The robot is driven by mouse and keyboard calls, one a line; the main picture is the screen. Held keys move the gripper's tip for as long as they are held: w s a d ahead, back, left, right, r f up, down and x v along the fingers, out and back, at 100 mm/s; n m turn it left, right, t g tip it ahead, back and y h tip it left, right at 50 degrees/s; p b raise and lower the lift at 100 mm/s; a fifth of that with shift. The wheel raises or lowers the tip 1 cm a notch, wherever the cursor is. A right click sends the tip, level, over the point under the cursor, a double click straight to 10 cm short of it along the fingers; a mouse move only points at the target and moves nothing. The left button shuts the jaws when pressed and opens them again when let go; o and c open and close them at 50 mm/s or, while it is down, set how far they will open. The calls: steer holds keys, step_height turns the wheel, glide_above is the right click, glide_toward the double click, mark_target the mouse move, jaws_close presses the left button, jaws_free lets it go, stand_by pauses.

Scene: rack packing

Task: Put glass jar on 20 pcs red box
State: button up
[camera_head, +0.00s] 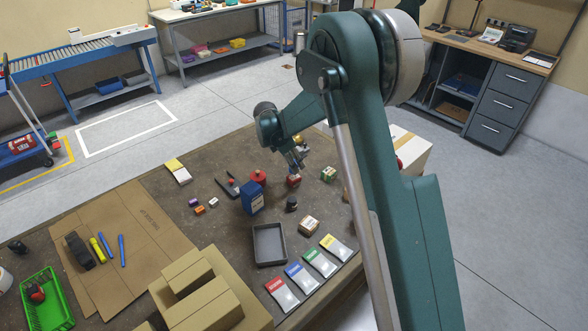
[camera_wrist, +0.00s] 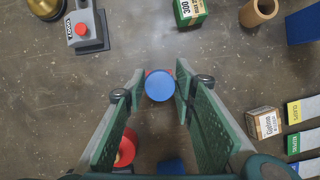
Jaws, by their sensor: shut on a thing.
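My gripper (camera_head: 294,164) is over the brown table top, pointing down. In the wrist view its green fingers (camera_wrist: 158,88) stand either side of a round blue lid (camera_wrist: 159,86), seen from above; I take it for the top of the glass jar, whose body is hidden under it. A red edge (camera_wrist: 154,72) shows just behind the lid. In the head view a small red box (camera_head: 293,181) is directly below the fingertips. I cannot tell whether the jar touches it.
A green box (camera_head: 328,174) stands to the right, a blue box (camera_head: 252,199) and a red round item (camera_head: 258,177) to the left. A dark tray (camera_head: 269,246), a small labelled box (camera_head: 308,225) and several coloured packets (camera_head: 304,277) lie nearer the front.

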steer(key=shift+f, duration=1.4)
steer(key=shift+f, duration=0.2)
steer(key=o, duration=0.9)
steer(key=shift+r, duration=0.2)
steer(key=v, duration=1.2)
steer(key=shift+d+r+p, duration=0.1)
steer(key=shift+p, duration=0.3)
